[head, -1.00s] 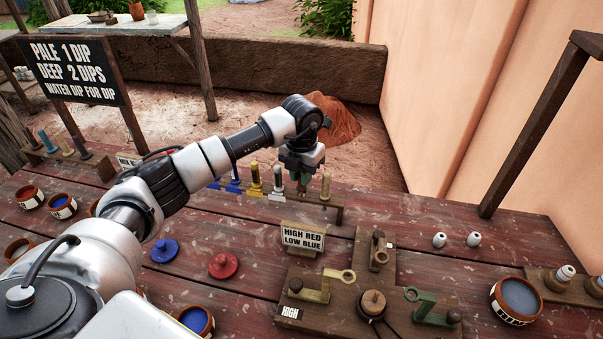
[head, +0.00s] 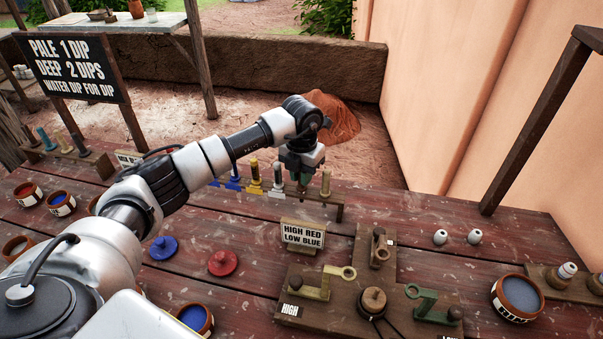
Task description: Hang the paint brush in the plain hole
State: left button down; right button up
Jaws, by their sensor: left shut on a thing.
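My left gripper (head: 303,172) is shut on the paint brush (head: 303,183), which hangs upright below it at the wooden brush rack (head: 338,208). Only a short, dark greenish part of the brush shows; the fingers hide the rest. I cannot tell whether the brush sits in a hole or just over the rack. Other brushes stand upright in the rack: a yellow one (head: 255,173) and a white one (head: 278,177) to the left of the gripper, and a tan one (head: 326,183) close to its right. The plain hole cannot be made out. My right gripper is not in view.
A "HIGH RED LOW BLUE" sign (head: 302,236) stands in front of the rack. A wooden fixture (head: 345,312) with brass and green brackets is nearer. Blue (head: 163,249) and red (head: 222,262) lids lie left. A bowl (head: 517,298) stands right.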

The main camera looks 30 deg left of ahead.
pick_arm(q)
jog(key=shift+f, duration=0.25)
jog(key=shift+c, duration=2.4)
grip_release()
jog(key=shift+r+p, duration=2.5)
jog(key=shift+r, duration=1.3)
jog(key=shift+s+f, duration=0.1)
jog(key=shift+f, duration=0.05)
